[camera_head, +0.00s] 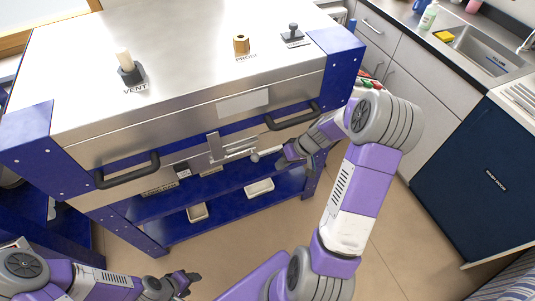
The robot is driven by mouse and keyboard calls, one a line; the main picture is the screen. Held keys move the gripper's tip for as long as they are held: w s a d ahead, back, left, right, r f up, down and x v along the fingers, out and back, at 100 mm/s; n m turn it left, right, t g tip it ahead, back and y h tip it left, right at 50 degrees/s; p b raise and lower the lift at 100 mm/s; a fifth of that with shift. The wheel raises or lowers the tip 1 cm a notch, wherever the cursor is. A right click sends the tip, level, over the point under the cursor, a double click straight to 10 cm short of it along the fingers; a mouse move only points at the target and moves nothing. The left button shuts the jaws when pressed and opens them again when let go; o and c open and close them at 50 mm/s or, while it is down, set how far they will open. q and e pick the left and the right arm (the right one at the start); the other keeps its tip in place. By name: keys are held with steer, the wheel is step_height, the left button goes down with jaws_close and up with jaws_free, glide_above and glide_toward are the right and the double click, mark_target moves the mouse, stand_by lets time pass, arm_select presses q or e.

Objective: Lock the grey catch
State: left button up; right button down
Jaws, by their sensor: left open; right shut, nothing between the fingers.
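The grey catch (216,147) is on the middle of the kiln's (160,105) front, at the seam below the lid. It has an upright plate and a bar reaching right, with a small round knob (255,157) at its right end. My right gripper (284,161) is shut and empty just right of the knob; whether it touches the knob I cannot tell. My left gripper (193,284) is open and empty, low in front of the kiln and well away from the catch. The kiln lid looks down.
Two black handles (128,171) (293,117) stick out from the kiln front either side of the catch. A vent plug (128,69), a brass fitting (241,45) and a dark knob (292,32) stand on the lid. Below is a blue shelf with pale blocks (260,188). Floor in front is clear.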

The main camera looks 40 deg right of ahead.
steer(key=d+r+n+t, duration=0.1)
steer(key=d+r+t, duration=0.1)
steer(key=d+r, duration=0.3)
step_height(320, 180, up, 3)
steer(key=shift+s+d+r, duration=0.1)
steer(key=shift+s+d, duration=0.05)
steer(key=shift+d, duration=0.25)
steer(key=w+a+f+b, duration=0.2)
steer(key=w+a+f, duration=0.4)
steer(key=a+f, duration=0.1)
steer(key=shift+a+f+b, duration=0.15)
steer(key=shift+a+b, duration=0.25)
